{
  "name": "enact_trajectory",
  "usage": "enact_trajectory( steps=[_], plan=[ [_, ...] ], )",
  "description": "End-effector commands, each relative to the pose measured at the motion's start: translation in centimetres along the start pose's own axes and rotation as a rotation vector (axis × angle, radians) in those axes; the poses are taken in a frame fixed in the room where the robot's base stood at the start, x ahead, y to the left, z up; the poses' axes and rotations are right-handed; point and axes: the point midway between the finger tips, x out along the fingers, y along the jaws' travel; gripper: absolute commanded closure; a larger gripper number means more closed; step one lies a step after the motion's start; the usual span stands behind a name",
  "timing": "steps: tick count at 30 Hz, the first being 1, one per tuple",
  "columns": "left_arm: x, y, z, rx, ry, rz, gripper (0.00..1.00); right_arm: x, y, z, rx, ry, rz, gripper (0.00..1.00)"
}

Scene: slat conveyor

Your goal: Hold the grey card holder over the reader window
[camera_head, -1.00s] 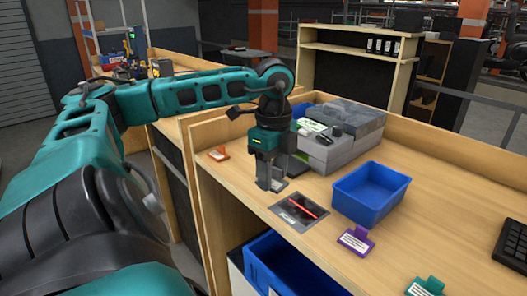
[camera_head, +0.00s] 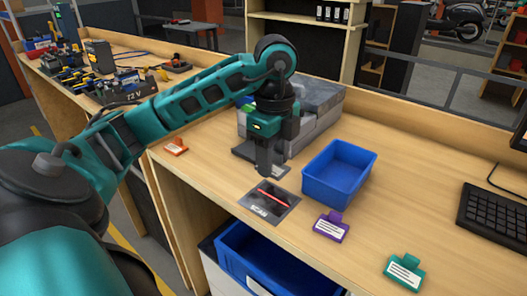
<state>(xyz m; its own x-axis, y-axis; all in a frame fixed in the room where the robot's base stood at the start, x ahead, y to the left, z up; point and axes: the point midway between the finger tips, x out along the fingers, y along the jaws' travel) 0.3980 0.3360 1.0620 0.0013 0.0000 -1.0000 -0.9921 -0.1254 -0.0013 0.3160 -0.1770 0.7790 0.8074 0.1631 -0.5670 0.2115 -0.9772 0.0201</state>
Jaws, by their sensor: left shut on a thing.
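The reader window (camera_head: 269,206) is a dark square with a red line and the word SCAN, set flat in the wooden counter. My left gripper (camera_head: 266,173) points down with its fingers shut, just beyond the window's far edge in the picture. It is shut on the grey card holder, which is mostly hidden by the fingers. A small grey and white patch shows behind the fingertips; I cannot tell whether it is part of the holder. The height above the counter is hard to judge. My right gripper is not in view.
An orange card holder (camera_head: 176,147), a purple one (camera_head: 331,227) and a teal one (camera_head: 404,271) lie on the counter (camera_head: 385,195). A blue bin (camera_head: 339,173) stands right of the gripper, grey boxes (camera_head: 312,120) behind. A keyboard (camera_head: 492,217) is at the right.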

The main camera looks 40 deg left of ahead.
Motion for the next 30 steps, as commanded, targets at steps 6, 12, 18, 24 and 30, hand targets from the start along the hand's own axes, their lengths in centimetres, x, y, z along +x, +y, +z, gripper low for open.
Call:
enact_trajectory(
  steps=[6, 12, 18, 24, 30],
  plan=[
    [1.1, 0.0, 0.0, 0.0, 0.001, 0.002, 0.83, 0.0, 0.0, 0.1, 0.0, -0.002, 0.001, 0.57],
    [3.3, 0.1, 0.0, 0.0, 0.0, 0.002, 0.83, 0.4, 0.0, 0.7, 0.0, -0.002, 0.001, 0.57],
    [5.6, 0.0, 0.0, 0.0, 0.001, 0.0, 0.83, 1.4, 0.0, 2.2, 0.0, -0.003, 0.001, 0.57],
    [6.4, 0.0, 0.0, 0.0, 0.001, 0.0, 0.83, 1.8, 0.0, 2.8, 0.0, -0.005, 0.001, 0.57],
    [6.3, 0.0, 0.0, 0.0, 0.001, 0.0, 0.83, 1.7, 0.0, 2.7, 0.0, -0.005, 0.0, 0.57]
  ],
)
